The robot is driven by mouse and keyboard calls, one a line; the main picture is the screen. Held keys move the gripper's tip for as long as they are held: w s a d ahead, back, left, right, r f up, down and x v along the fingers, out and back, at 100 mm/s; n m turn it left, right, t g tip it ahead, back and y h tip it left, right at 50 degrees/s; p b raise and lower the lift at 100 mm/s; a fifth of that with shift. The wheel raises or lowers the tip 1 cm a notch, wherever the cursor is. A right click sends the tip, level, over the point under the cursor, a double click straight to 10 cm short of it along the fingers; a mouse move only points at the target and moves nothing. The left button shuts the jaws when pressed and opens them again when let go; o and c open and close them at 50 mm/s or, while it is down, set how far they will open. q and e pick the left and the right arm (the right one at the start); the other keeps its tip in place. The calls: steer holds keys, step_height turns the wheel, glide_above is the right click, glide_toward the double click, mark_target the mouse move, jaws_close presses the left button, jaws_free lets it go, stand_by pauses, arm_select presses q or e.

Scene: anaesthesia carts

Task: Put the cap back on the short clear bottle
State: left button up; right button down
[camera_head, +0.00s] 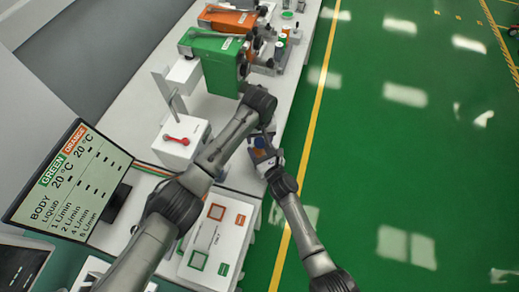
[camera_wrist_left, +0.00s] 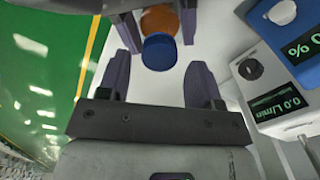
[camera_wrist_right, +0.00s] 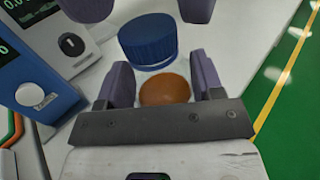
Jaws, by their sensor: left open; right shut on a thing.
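The blue ribbed cap (camera_wrist_right: 148,38) is in line with the short bottle, whose orange-brown round part (camera_wrist_right: 165,90) shows between my right fingers. A pale, clear-looking band separates the two colours in the right wrist view. I cannot tell whether the cap is seated. My right gripper (camera_wrist_right: 162,85) is shut on the bottle. My left gripper (camera_wrist_left: 163,82) is open, with its fingers on either side of the cap (camera_wrist_left: 159,51) and apart from it. The orange part (camera_wrist_left: 160,20) shows beyond the cap. In the head view the grippers meet around the blue cap (camera_head: 260,142).
A white counter (camera_head: 130,125) runs along the left, with a green device (camera_head: 212,47) and an orange device (camera_head: 228,20). A white panel (camera_head: 216,240) with coloured squares is at the front, near a monitor (camera_head: 68,180). Green floor (camera_head: 400,150) lies open to the right.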

arm_select(q)
steer(key=shift+f, duration=1)
steer(key=shift+c, duration=0.4)
steer(key=c, duration=0.8)
steer(key=m, duration=0.3)
steer(key=shift+c, duration=0.2)
steer(key=m, duration=0.5)
steer(key=o, duration=1.1)
step_height(320, 180, up, 12)
